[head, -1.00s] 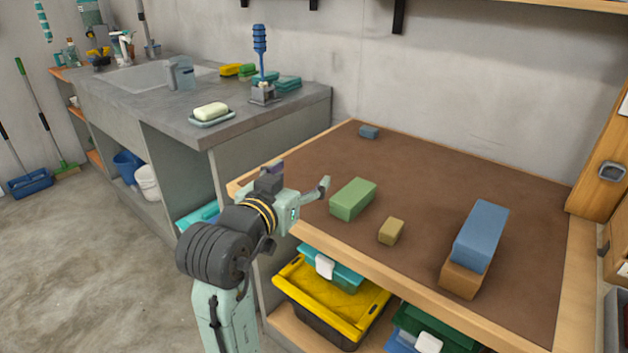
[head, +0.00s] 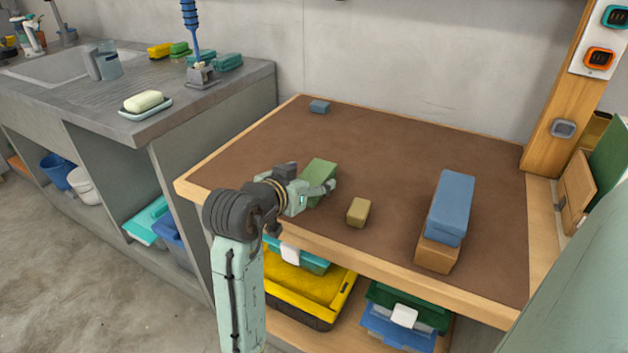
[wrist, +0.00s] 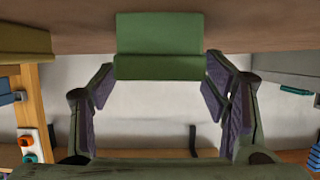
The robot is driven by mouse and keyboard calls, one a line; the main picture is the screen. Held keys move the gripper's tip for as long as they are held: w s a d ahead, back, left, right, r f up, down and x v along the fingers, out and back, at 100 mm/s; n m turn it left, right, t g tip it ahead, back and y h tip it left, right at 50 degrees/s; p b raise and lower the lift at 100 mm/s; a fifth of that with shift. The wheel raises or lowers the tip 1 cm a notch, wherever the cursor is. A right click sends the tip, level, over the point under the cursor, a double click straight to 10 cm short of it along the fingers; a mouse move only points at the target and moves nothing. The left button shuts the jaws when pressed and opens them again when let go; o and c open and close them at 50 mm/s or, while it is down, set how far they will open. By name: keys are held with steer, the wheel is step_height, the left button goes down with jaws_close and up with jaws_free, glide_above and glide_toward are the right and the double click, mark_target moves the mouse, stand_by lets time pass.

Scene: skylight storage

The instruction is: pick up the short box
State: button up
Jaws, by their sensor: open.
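Several plain boxes are on the brown-topped table (head: 400,140). A green box (head: 320,168) lies at the left, partly hidden by my gripper (head: 322,187). A small tan box (head: 359,212) stands to its right, and a small blue-grey box (head: 319,107) is at the back. A larger blue box (head: 452,205) rests on a brown box (head: 437,255) at the right. I cannot tell which one is the short box. In the wrist view, my gripper (wrist: 160,88) is open and empty, with the green box (wrist: 159,45) ahead between its fingers; contact is not visible.
A wooden post (head: 560,110) stands at the table's right rear, and a wall is behind. The sink counter (head: 200,115) is to the left. A yellow-lidded bin (head: 305,290) and other bins sit under the table. The table's middle back is clear.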

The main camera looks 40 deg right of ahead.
mark_target(312, 178)
steer(key=shift+x, duration=1.55)
steer(key=shift+c, duration=0.3)
steer(key=shift+a, duration=0.1)
steer(key=c, duration=1.2)
